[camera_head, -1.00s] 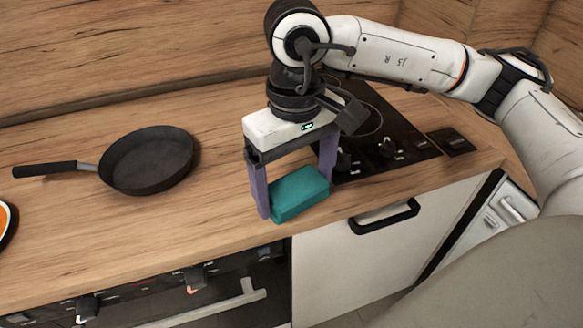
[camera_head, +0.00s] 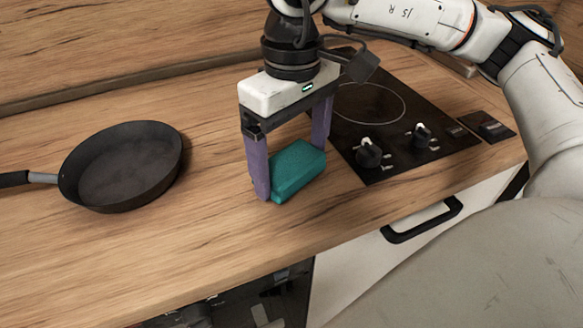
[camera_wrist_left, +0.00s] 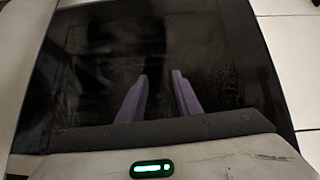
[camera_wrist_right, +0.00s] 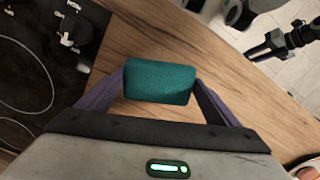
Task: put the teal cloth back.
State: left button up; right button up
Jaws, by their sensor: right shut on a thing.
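The teal cloth (camera_head: 297,170) is a folded block at the wooden counter, between the black pan and the hob. My right gripper (camera_head: 292,172) points down with its purple fingers on either side of the cloth and is shut on it. In the right wrist view the cloth (camera_wrist_right: 160,82) spans the gap between both fingertips. Whether the cloth touches the counter is hard to tell. My left gripper (camera_wrist_left: 158,85) shows only in the left wrist view, its purple fingers a little apart with nothing seen between them, before a dark glossy panel.
A black frying pan (camera_head: 125,165) lies on the counter (camera_head: 215,235) left of the cloth. A black hob (camera_head: 400,125) with knobs is close on the right. A white cabinet front with a black handle (camera_head: 425,222) is below the counter edge. Bare wood lies in front of the cloth.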

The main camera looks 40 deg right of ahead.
aim_at(291, 162)
jog(key=shift+f+b, duration=0.35)
jog(key=shift+f, duration=1.05)
jog(key=o, duration=0.9)
jog(key=shift+r, duration=0.1)
notch_tip(291, 162, up, 12)
jog(key=shift+r+p, duration=0.2)
jog(key=shift+p, duration=0.7)
